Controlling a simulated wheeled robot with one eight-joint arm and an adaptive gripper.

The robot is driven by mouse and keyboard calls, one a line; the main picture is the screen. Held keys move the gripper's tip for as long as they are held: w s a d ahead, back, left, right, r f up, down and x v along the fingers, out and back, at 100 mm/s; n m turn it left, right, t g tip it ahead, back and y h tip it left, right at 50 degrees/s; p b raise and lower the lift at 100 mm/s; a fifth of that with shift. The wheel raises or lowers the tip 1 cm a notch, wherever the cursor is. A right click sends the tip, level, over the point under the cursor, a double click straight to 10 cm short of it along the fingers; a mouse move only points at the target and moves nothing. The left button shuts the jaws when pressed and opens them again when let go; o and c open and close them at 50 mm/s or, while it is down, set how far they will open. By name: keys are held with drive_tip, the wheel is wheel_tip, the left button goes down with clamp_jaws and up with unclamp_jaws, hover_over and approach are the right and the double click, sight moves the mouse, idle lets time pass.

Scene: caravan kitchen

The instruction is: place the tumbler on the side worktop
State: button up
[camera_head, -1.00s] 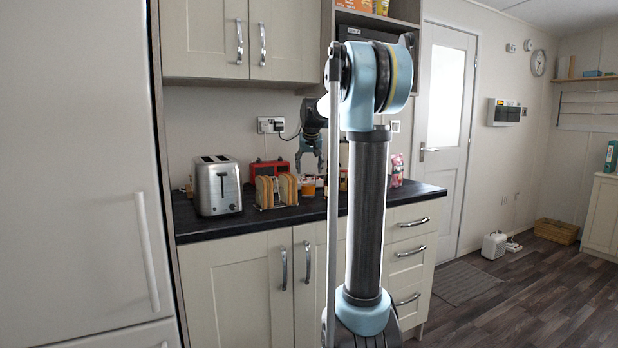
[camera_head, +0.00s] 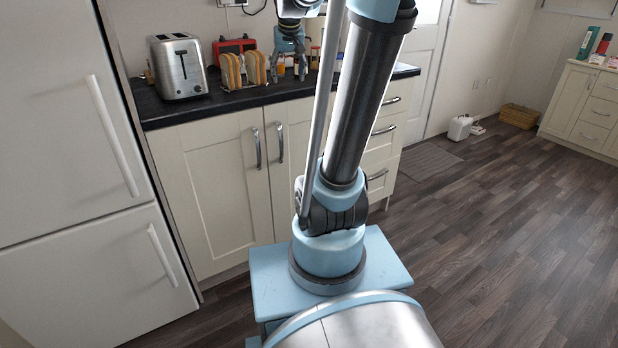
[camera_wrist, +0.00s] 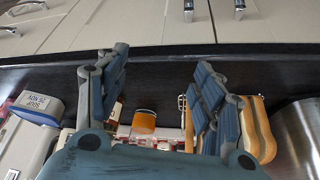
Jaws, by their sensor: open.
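My gripper (camera_head: 288,76) is open, low over the dark worktop (camera_head: 225,101), just right of the toast rack. In the wrist view its two fingers (camera_wrist: 162,68) are spread apart with bare dark worktop between their tips. An orange-amber cylindrical thing (camera_wrist: 144,122) shows between the fingers, farther in towards the palm; I cannot tell whether it is the tumbler or a jar. No other clear tumbler can be made out. The gripper partly hides the small things behind it in the head view. A separate pale cabinet (camera_head: 590,97) with its own top stands at the far right.
A steel toaster (camera_head: 178,66), a toast rack with slices (camera_head: 243,69) and a red object (camera_head: 232,46) stand left of my gripper. The floor (camera_head: 500,220) to the right is clear; a basket (camera_head: 518,116) lies by the wall.

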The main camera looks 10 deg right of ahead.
drive_tip(key=s+f+g, duration=0.1)
drive_tip(key=s+f, duration=1)
drive_tip(key=s, duration=0.3)
drive_tip(key=s+f+g, duration=0.1)
drive_tip(key=s+f, duration=1)
drive_tip(key=s, duration=0.4)
drive_tip(key=shift+s+f+n+g, duration=0.15)
drive_tip(key=shift+f+n+g, duration=0.2)
drive_tip(key=shift+n+g, duration=0.05)
